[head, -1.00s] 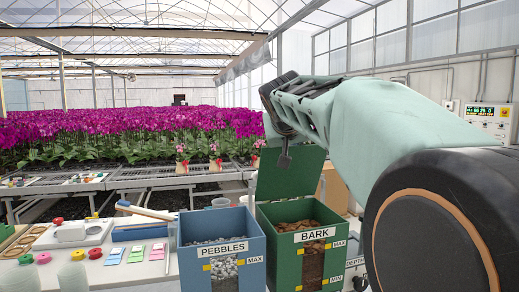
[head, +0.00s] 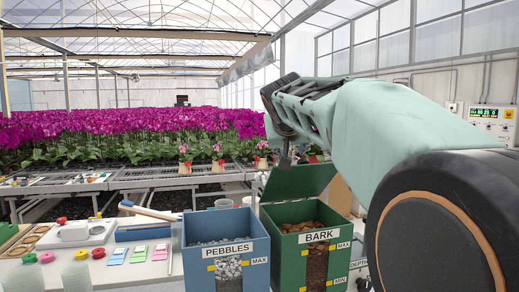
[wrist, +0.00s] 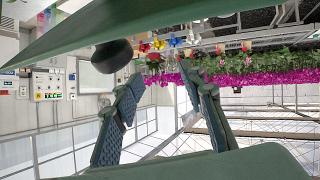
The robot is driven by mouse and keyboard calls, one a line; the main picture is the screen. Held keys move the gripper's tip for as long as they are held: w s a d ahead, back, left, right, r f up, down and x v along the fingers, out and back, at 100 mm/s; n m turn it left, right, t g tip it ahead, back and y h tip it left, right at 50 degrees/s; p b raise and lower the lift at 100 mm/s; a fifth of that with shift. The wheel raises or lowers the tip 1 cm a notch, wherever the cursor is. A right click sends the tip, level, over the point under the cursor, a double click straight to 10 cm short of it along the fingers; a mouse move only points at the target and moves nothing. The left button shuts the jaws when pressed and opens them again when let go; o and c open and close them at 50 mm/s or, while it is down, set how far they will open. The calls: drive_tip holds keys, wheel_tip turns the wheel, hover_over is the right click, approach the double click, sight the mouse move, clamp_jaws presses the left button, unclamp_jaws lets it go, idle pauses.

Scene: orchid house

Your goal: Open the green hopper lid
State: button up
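The green hopper (head: 290,247), labelled BARK, stands right of the blue hopper and holds brown bark. Its green lid (head: 300,184) is raised at the back of the box and leans backward, leaving the bark exposed. My gripper (head: 285,158) reaches down from above at the lid's upper edge; contact cannot be told. In the wrist view its two fingers (wrist: 165,115) are well apart with nothing between them. Green surfaces cross the top and bottom of that view; I cannot tell whether they are the lid.
The blue PEBBLES hopper (head: 238,244) stands directly left. A white worktable (head: 150,270) with small pots, coloured labels and tools is at the left. Benches of purple orchids (head: 130,137) fill the back. A control panel (head: 490,115) hangs on the right wall.

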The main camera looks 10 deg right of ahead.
drive_tip(key=shift+r, duration=0.15)
wheel_tip(320, 180, up, 10)
idle(0.5)
drive_tip(key=shift+a, duration=0.1)
